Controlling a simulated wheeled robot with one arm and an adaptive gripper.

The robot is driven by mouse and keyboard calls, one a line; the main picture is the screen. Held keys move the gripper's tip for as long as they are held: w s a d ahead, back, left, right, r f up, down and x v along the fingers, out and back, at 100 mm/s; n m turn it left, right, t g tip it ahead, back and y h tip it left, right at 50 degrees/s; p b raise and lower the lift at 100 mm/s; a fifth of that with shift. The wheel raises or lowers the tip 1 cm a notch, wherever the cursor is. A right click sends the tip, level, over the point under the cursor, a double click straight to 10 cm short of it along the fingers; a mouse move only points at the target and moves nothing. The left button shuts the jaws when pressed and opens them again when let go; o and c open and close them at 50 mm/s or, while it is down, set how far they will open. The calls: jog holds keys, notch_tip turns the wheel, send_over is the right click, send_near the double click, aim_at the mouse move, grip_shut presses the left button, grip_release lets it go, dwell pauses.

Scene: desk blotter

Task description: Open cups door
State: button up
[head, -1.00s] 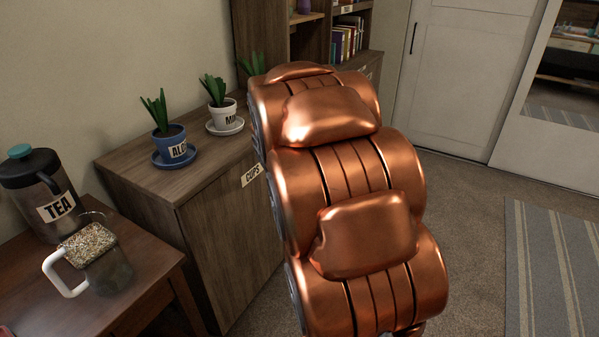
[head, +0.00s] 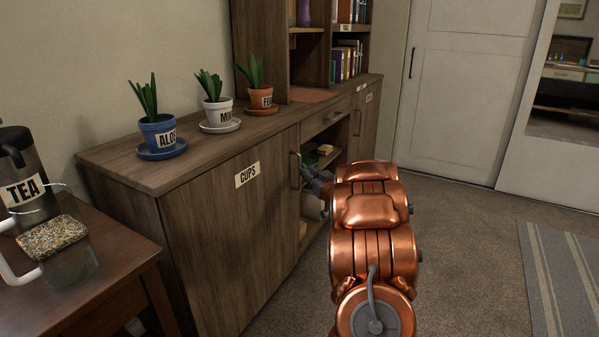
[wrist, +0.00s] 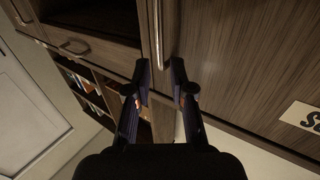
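The cups door (head: 230,225) is the wide wooden front with the CUPS label (head: 247,175), and it looks closed. Its upright metal handle (head: 295,170) is near the door's right edge. In the wrist view the handle (wrist: 157,30) appears just ahead, in line with the gap between my fingertips. My gripper (head: 320,185) is close to the handle in the head view, partly hidden by my arm. The wrist view shows my gripper (wrist: 160,75) open, its two dark fingers apart with nothing clearly held. Whether the fingers touch the handle I cannot tell.
An open shelf compartment (head: 322,160) and a drawer (head: 325,120) are right of the door. Potted plants, including the aloe pot (head: 160,133), stand on the cabinet. A side table (head: 85,270) with a tea jug (head: 25,180) is at left.

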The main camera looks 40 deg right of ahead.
aim_at(300, 165)
jog(key=b+x, duration=0.2)
jog(key=x, duration=0.3)
jog(key=shift+f, duration=0.2)
jog(key=shift+b+x, duration=0.4)
jog(key=shift+x, duration=0.85)
jog(key=shift+r, duration=0.2)
jog(key=shift+c, duration=0.5)
grip_shut()
